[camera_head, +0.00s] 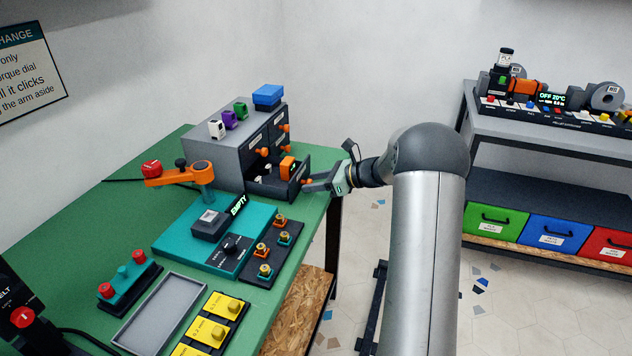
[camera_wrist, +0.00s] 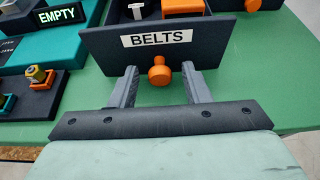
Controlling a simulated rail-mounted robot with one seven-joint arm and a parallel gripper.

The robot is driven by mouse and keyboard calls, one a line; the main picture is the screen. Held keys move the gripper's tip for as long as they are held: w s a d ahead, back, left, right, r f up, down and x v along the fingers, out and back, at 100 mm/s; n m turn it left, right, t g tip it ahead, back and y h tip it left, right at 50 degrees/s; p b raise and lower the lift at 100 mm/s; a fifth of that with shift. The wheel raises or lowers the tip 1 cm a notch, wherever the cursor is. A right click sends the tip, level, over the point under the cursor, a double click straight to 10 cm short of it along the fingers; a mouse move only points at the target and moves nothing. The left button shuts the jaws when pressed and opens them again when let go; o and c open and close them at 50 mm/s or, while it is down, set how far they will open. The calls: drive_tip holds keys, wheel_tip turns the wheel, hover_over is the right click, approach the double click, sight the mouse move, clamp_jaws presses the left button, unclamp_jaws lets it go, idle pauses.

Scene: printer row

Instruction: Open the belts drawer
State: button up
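The belts drawer (camera_head: 298,176) is pulled out from the grey cabinet (camera_head: 214,158) at the table's right edge. In the wrist view its dark front (camera_wrist: 105,50) carries a white BELTS label (camera_wrist: 157,38) and an orange round knob (camera_wrist: 159,75). Inside it I see an orange block (camera_wrist: 183,7) and a white T-shaped piece (camera_wrist: 137,10). My gripper (camera_wrist: 159,82) is open, with one finger on each side of the knob and a small gap on both sides. In the head view my gripper (camera_head: 310,186) is just in front of the drawer.
Other closed drawers with orange knobs are in the cabinet, and small coloured items and a blue box (camera_head: 267,95) stand on top. A teal device with an EMPTY display (camera_head: 238,204) and an orange arm (camera_head: 180,177) are close by, left of the drawer.

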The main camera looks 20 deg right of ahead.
drive_tip(key=v, duration=1.7)
drive_tip(key=shift+r, duration=0.2)
drive_tip(key=shift+s+d, duration=0.1)
drive_tip(key=s+a+r+n+g+h+p, duration=0.15)
drive_tip(key=s+a+n+g, duration=0.35)
drive_tip(key=a, duration=0.6)
drive_tip(key=s+a+r+n+g+h+p, duration=0.1)
drive_tip(key=s+a+n+g+h+p, duration=0.1)
drive_tip(key=s+a+n, duration=0.7)
drive_tip(key=s+a+n+h+p, duration=0.1)
drive_tip(key=s+a+n+h, duration=0.2)
drive_tip(key=s+n, duration=0.3)
drive_tip(key=s+a+f+n+g+h+p, duration=0.1)
drive_tip(key=s+a+n+h, duration=0.2)
drive_tip(key=s+n, duration=0.3)
drive_tip(key=s, duration=0.3)
drive_tip(key=shift+s+a+f+h+p, duration=0.15)
drive_tip(key=shift+s+a+h+p, duration=0.2)
drive_tip(key=shift+s+p, duration=0.05)
